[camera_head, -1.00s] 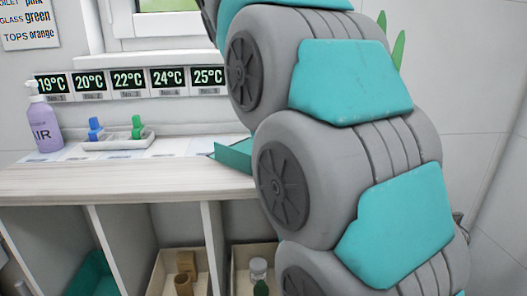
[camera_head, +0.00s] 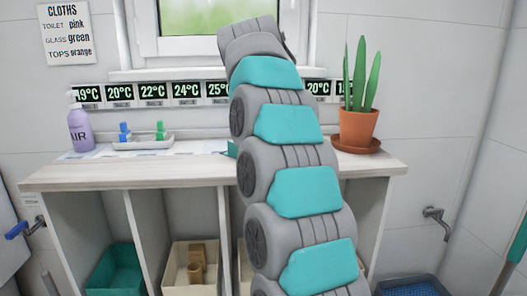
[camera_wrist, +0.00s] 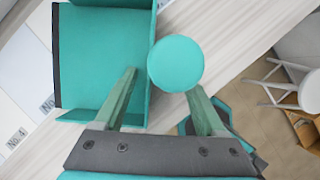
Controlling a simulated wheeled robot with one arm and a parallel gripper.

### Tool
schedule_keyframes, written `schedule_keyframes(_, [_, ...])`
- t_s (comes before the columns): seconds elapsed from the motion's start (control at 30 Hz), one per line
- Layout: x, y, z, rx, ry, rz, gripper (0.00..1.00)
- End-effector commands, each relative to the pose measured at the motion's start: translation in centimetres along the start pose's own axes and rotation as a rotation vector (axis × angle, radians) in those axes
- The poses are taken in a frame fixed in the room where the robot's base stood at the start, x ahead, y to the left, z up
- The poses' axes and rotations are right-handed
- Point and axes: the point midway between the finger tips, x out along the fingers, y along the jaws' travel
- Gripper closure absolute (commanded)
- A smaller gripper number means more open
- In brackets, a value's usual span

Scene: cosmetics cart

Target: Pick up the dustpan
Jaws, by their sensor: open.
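The teal dustpan lies on the wooden counter. In the wrist view its flat pan (camera_wrist: 98,62) with a dark front lip fills the upper left, and the round end of its handle (camera_wrist: 176,64) faces the camera. My gripper (camera_wrist: 163,84) is open, with its two green fingers pointing down at the dustpan. The handle end appears between the fingertips, nearer the right one; I cannot tell whether they touch it. In the head view only a teal sliver of the dustpan (camera_head: 232,148) shows beside my arm, which hides the rest and my gripper.
The counter (camera_head: 90,174) has open compartments with bins below. A purple bottle (camera_head: 80,130) and a white tray (camera_head: 143,144) with blue and green items stand left. A potted plant (camera_head: 358,124) stands right. A white stool (camera_wrist: 284,84) shows in the wrist view.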

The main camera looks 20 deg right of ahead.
Motion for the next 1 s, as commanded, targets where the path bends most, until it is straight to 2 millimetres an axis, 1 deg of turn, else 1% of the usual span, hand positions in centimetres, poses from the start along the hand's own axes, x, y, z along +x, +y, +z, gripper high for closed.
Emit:
schedule_keyframes(0.03, [0.41,0.11,0.38,0.001,0.0,-0.001,0.28])
schedule_keyframes(0.13, [0.82,0.19,0.82,0.002,-0.001,-0.001,0.28])
schedule_keyframes(0.4, [0.9,0.21,0.92,0.001,-0.002,0.0,0.29])
schedule_keyframes(1.0, [0.88,0.22,0.9,0.001,-0.002,0.0,0.96])
